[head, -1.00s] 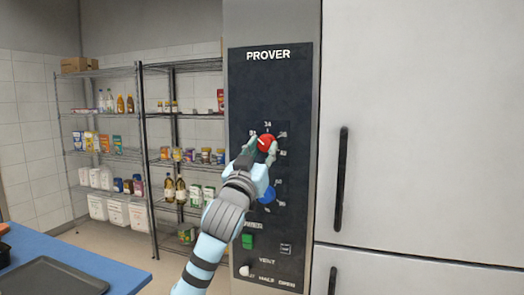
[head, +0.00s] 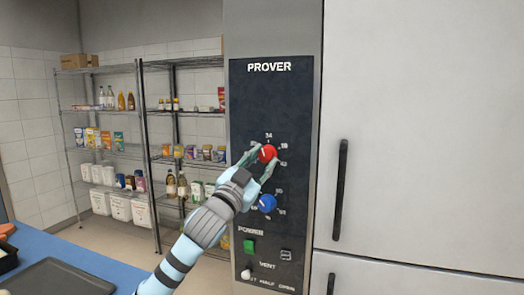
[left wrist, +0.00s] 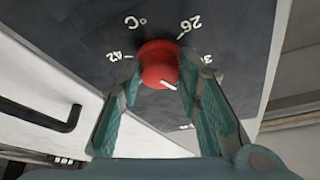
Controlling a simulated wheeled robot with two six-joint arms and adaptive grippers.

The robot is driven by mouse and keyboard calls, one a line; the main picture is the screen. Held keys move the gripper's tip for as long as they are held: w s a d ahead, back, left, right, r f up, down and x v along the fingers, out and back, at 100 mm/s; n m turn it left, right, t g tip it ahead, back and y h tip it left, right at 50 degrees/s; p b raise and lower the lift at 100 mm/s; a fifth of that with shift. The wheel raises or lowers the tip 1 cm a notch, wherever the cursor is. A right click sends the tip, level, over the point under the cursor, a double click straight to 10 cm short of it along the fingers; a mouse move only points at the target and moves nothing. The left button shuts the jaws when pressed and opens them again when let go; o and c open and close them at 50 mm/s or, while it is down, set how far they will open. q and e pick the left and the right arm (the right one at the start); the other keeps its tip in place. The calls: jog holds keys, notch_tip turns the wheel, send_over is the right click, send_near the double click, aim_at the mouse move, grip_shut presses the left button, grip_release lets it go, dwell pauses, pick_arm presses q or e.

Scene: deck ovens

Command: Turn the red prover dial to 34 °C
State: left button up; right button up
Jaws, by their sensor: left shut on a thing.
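The red prover dial (head: 268,153) is on the dark prover panel, with numbers around it and 34 at its top. It shows in the left wrist view (left wrist: 158,62), where the numbers appear turned over. Its white pointer mark lies between the 34 and the number around 30 beside it, pointing up and left in the head view. My left gripper (head: 265,158) is shut on the dial, one finger on each side; its fingers also show in the left wrist view (left wrist: 155,92). They hide part of the scale. My right gripper is not in view.
A blue dial (head: 267,203) sits just below the red one. A green power button (head: 249,246) and a vent knob (head: 246,274) are lower down. A white door with a black handle (head: 340,190) is to the right. A blue table (head: 75,247) is at lower left.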

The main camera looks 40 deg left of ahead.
pick_arm(q)
jog(key=m+h+p, duration=0.1)
jog(key=m+p, duration=0.1)
jog(key=m+h+p, duration=0.1)
jog(key=m+p, duration=0.1)
jog(key=shift+a+r, duration=0.15)
jog(key=shift+r, duration=0.2)
jog(key=shift+f+m+g+h+p, duration=0.1)
jog(key=shift+m+g+h+p, duration=0.25)
jog(key=shift+m+p, duration=0.5)
jog(key=o, duration=1.2)
jog(key=shift+f, duration=0.1)
jog(key=shift+c, duration=0.2)
notch_tip(320, 180, up, 10)
jog(key=shift+s+a, duration=0.1)
